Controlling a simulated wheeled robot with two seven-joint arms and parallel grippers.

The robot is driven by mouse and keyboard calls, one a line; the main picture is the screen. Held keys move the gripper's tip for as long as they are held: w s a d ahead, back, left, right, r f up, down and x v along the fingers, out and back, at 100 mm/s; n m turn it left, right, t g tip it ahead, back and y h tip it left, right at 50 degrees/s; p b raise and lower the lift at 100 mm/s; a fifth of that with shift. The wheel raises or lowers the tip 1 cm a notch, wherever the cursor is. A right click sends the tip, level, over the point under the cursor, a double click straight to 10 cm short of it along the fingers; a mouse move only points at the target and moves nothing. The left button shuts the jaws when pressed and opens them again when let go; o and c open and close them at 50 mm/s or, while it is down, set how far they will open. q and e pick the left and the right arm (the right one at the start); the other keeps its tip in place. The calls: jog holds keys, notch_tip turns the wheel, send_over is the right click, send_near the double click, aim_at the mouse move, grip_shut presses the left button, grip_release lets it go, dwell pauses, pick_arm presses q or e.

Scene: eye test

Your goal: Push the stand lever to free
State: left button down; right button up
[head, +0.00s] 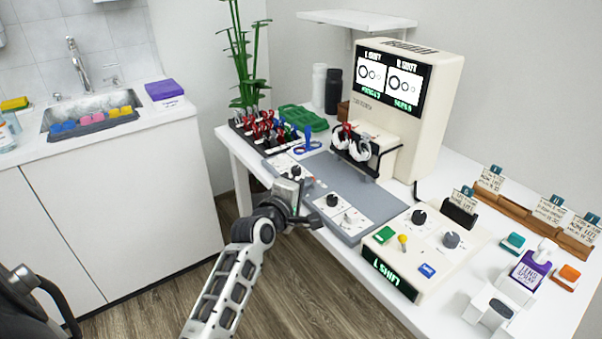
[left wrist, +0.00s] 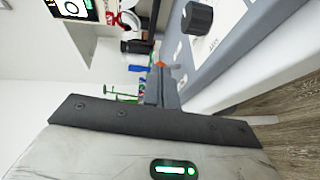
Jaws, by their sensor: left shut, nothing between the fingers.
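My left gripper (head: 303,191) is shut and empty at the near edge of the table, beside the grey mat. In the left wrist view its closed fingers (left wrist: 159,84) point toward a small orange-red tip (left wrist: 160,64), which seems to be the small red part (head: 309,181) on the mat. I cannot tell whether they touch. This may be the stand lever; its position and labels are too small to read. White panels with dark knobs (head: 332,200) lie near it. A blue stand (head: 307,142) is behind. My right gripper is not in view.
A cream machine with a screen (head: 389,85) stands at the back of the white table. A control box (head: 405,262) is to the right. A rack of red and blue tools (head: 262,133) is at the left. The floor (head: 300,290) before the table is clear.

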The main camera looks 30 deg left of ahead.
pick_arm(q)
jog(key=shift+w+r+g+p, duration=0.15)
jog(key=shift+r+g+p, duration=0.25)
jog(key=shift+r+p, duration=0.45)
jog(key=shift+w+d+f+p, duration=0.15)
jog(key=shift+w+p, duration=0.1)
jog(key=shift+p, duration=0.7)
jog(key=shift+w+f, duration=0.1)
jog(key=shift+f, duration=0.1)
jog(key=v, duration=1.6)
jog(key=s+d+f+m+g+h, duration=0.4)
jog(key=s+d+f+m, duration=0.7)
jog(key=m, duration=0.9)
jog(key=d+f+g, duration=0.1)
jog(key=d+f, duration=0.2)
jog(key=d, duration=0.2)
jog(key=shift+s+f+m, duration=0.15)
jog(key=shift+f+m, duration=0.2)
jog(key=shift+m, duration=0.05)
